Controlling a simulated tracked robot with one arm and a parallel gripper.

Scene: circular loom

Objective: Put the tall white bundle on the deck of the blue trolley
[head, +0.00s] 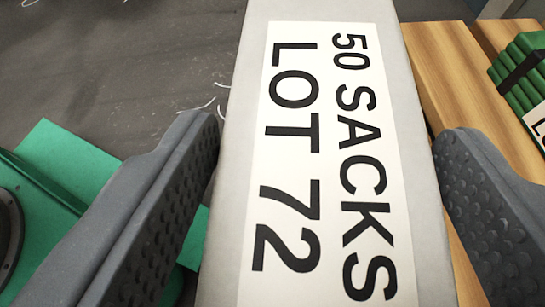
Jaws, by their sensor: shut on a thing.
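The tall white bundle (240,130) fills the middle of the head view, with a label reading "50 SACKS LOT 72" that runs sideways down its face. My gripper (325,140) has one dark grey finger on each side of it and is shut on it. The bundle's upper and lower ends run out of the picture. I cannot tell whether it hangs free or rests on something. No blue trolley shows in this view.
A wooden slatted surface (462,75) lies at the right, with a strapped green bundle (520,70) on it. Green machinery (75,165) stands at the lower left. Dark floor (110,70) with white thread scraps is at the upper left.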

